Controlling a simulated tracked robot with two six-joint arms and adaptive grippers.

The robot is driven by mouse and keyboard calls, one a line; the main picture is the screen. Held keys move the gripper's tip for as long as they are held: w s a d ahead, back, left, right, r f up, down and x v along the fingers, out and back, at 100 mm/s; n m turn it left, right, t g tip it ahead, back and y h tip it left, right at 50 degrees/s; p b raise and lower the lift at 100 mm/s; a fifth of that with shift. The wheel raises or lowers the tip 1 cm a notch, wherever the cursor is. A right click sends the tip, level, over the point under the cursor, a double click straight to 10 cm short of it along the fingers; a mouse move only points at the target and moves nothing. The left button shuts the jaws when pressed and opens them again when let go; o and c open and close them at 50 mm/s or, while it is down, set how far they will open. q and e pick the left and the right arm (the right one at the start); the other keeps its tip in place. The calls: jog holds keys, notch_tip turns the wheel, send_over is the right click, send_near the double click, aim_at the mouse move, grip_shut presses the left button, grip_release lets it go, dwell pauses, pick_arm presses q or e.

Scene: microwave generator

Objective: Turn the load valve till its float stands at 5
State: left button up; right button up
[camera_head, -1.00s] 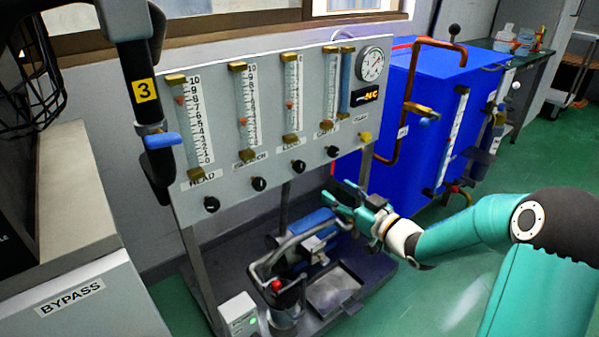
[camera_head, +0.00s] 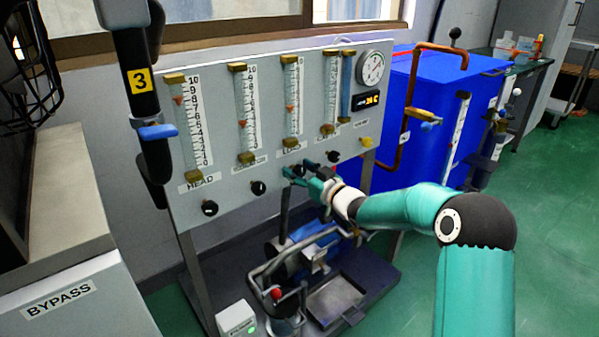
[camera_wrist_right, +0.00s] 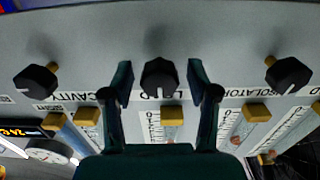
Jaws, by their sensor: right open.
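The load valve is a black knob (camera_wrist_right: 160,77) with a white mark, under the load tube on the grey panel. In the right wrist view it sits midway between my two fingers, with a gap on each side. My right gripper (camera_head: 301,174) is open at this knob and partly hides it in the head view. The load tube (camera_head: 291,88) has an orange float (camera_head: 290,108) near the middle of its scale, a little under halfway; the exact figure is too small to read. My left gripper is not in view.
The cavity knob (camera_wrist_right: 36,82) and isolator knob (camera_wrist_right: 287,75) flank the load knob, clear of my fingers. A black pipe with a blue handle (camera_head: 157,131) stands before the panel's left side. Pump pipework (camera_head: 290,258) lies below. A blue tank (camera_head: 440,110) stands right.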

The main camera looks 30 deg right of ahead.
grip_shut()
jog(key=shift+f+n+b, duration=0.2)
jog(key=shift+n+b, duration=0.2)
jog(key=shift+b, duration=0.15)
jog(key=shift+r+n, duration=0.1)
jog(key=shift+n, duration=0.2)
jog(key=shift+r, duration=0.1)
grip_release()
jog(key=shift+s, duration=0.1)
